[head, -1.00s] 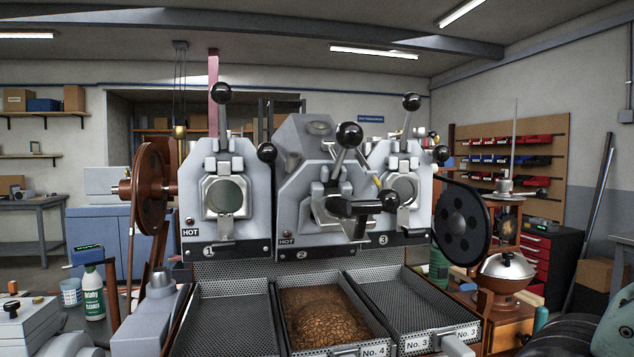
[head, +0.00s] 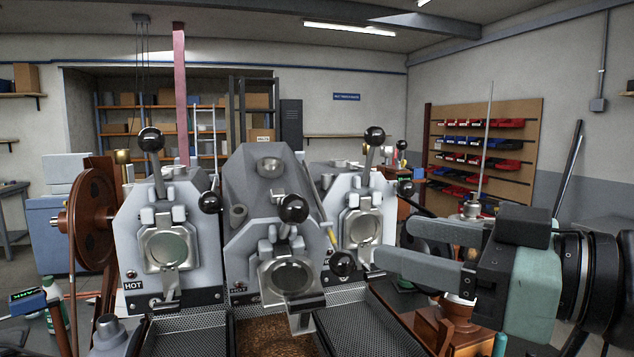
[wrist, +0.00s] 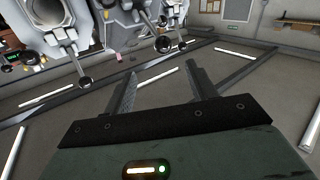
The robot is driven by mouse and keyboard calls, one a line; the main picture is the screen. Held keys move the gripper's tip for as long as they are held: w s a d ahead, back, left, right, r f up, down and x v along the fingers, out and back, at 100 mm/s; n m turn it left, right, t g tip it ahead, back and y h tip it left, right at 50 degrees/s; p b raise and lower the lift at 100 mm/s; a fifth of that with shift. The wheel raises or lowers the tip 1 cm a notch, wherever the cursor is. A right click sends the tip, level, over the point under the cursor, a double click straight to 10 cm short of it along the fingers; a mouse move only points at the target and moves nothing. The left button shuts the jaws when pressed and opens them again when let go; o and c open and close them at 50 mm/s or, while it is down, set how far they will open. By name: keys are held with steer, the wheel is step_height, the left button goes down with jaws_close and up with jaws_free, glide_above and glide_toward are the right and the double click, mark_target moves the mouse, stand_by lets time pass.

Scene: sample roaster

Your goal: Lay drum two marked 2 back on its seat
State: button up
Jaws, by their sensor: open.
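Drum two (head: 268,252) is the middle grey unit in the head view, tipped forward so its round front port (head: 291,277) sits lower than its neighbours' ports. Its black top ball (head: 293,208) leans forward on a lever, and its side ball (head: 341,262) is low at its right. A grey angular hood (head: 262,170) stands behind it. I cannot read its number now. My gripper (head: 393,243) is open and empty, right of drum two, fingers pointing left towards the side ball without touching. The wrist view, upside down, shows both fingers (wrist: 161,70) apart with nothing between.
Drum one (head: 130,235) and drum three (head: 345,190) stand upright either side, with ball levers. Perforated trays lie below; the middle tray (head: 275,338) holds brown beans. A yellow-tipped rod (head: 332,236) stands between drums two and three. A brown wheel (head: 90,220) is at left.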

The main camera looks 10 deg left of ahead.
mark_target(285, 208)
steer(key=p+x, duration=0.3)
steer(key=x, duration=0.2)
steer(key=p+x, duration=0.4)
steer(key=x, duration=0.1)
steer(key=r+p+x, duration=0.1)
steer(key=p+x, duration=0.2)
steer(key=x, duration=0.3)
steer(key=shift+s+a, duration=0.15)
steer(key=shift+s, duration=0.15)
steer(key=shift+w+a+f+p, duration=0.2)
steer(key=shift+w+a+p, duration=0.15)
steer(key=shift+a, duration=0.2)
steer(key=shift+s, duration=0.1)
